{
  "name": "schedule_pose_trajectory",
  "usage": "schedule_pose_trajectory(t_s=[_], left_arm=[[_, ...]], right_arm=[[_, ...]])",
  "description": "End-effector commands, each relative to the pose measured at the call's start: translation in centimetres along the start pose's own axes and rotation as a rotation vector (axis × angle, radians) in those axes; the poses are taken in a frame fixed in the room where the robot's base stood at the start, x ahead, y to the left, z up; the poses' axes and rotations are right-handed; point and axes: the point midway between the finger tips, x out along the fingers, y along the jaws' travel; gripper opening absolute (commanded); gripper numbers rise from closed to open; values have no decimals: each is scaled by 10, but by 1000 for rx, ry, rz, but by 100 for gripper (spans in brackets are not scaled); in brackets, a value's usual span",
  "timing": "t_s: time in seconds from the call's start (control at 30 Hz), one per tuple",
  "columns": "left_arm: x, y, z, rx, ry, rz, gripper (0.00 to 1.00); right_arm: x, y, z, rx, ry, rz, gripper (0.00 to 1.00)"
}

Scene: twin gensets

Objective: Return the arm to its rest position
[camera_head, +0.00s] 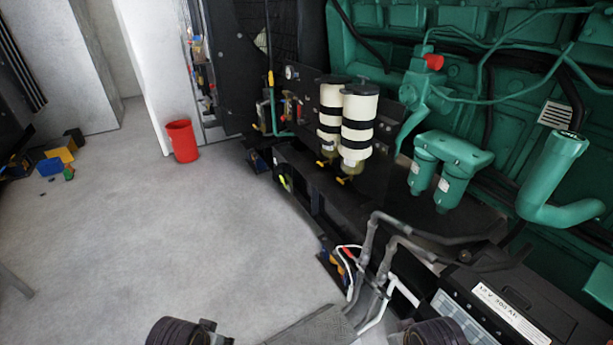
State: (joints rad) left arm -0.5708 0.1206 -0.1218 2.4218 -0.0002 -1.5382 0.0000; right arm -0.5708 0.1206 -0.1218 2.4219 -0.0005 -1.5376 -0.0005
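Two dark, rounded parts of my arms show at the bottom edge of the head view, one left of the middle and one right of it. Both are cut off by the frame. No gripper fingers show, so I cannot see whether either gripper is open, shut or holding anything. The green engine (510,85) fills the upper right. Two cream filter canisters with black bands (358,125) stand on its near side. Neither visible arm part appears to hold anything.
A black battery (510,310) and grey pipes (375,245) lie at the lower right. A red bin (183,141) stands by a white wall. Coloured boxes (58,158) sit at the far left.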

Motion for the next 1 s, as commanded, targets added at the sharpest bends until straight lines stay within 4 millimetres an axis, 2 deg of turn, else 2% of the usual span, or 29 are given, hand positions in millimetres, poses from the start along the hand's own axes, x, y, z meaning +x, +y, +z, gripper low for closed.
schedule_pose_trajectory(t_s=[0.37,0.67,1.0], left_arm=[[40,0,3,4,-14,-2,40],[96,-1,15,11,-32,-5,40],[156,-3,37,18,-53,-8,40]], right_arm=[[40,0,4,-4,-15,2,0],[96,1,15,-10,-33,4,0],[156,3,37,-17,-54,8,0]])
